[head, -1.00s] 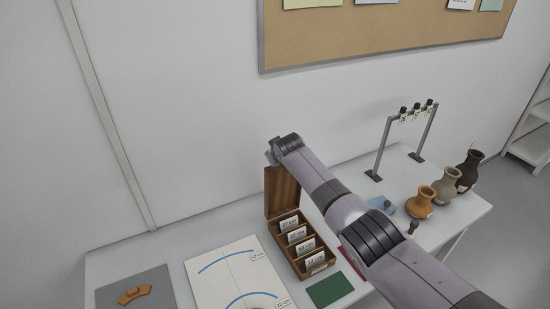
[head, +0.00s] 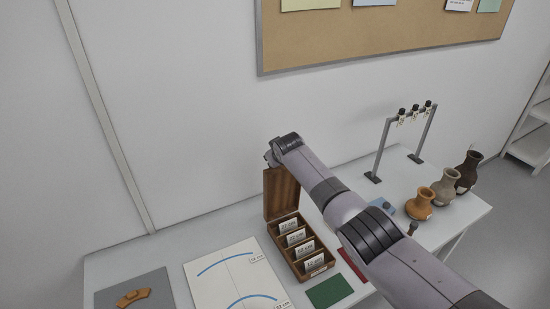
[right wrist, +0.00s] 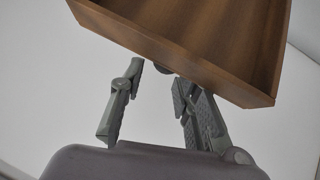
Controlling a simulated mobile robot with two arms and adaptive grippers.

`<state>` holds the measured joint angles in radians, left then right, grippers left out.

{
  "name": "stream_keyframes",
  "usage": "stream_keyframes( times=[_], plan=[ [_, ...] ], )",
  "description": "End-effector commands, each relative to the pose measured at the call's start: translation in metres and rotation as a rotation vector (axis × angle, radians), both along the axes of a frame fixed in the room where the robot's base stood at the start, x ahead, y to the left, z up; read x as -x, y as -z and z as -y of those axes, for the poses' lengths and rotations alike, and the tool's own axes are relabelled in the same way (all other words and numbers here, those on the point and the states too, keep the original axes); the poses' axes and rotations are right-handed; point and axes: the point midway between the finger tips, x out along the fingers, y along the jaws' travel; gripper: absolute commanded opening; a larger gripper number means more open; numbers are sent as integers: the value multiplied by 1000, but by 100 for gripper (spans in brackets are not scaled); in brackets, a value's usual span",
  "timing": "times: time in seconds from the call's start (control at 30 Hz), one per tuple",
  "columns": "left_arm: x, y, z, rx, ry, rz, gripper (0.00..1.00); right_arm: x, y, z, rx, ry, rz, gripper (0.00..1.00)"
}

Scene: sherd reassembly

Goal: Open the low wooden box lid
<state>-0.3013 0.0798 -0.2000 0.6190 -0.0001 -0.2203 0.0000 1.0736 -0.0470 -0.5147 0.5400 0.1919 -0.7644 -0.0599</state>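The low wooden box (head: 318,268) stands on the table with its lid (head: 281,192) raised upright at the back. Several cards with centimetre labels stand inside. My right arm reaches across the head view to beside the lid's top; its fingers are hidden there. In the right wrist view the tilted wooden lid (right wrist: 200,45) fills the upper part. My right gripper (right wrist: 158,82) has its two fingers apart just below the lid's edge, with a small dark piece visible between them at that edge. Whether a finger touches the lid is unclear. My left gripper is out of view.
A white sheet with blue arcs (head: 225,278) and a grey mat with an orange sherd (head: 133,297) lie left of the box. A green mat (head: 329,291) lies in front. Several vases, including an orange one (head: 420,204), and a metal stand (head: 383,150) are at right.

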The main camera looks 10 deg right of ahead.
Motion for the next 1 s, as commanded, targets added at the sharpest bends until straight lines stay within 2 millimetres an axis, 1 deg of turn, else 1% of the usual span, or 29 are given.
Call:
stream_keyframes(
  times=[0.03,0.27,0.37,0.57,0.67,1.0],
  plan=[
    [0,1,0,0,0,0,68,5,15,6,11,6,-25,32],
    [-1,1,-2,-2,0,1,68,8,12,5,9,5,-25,32],
    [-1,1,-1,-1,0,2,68,11,7,4,7,3,-23,32],
    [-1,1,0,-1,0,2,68,23,-7,4,5,2,-15,32],
    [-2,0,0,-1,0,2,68,30,-18,3,3,1,-9,32],
    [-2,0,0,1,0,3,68,63,-54,5,1,0,0,32]
  ],
)
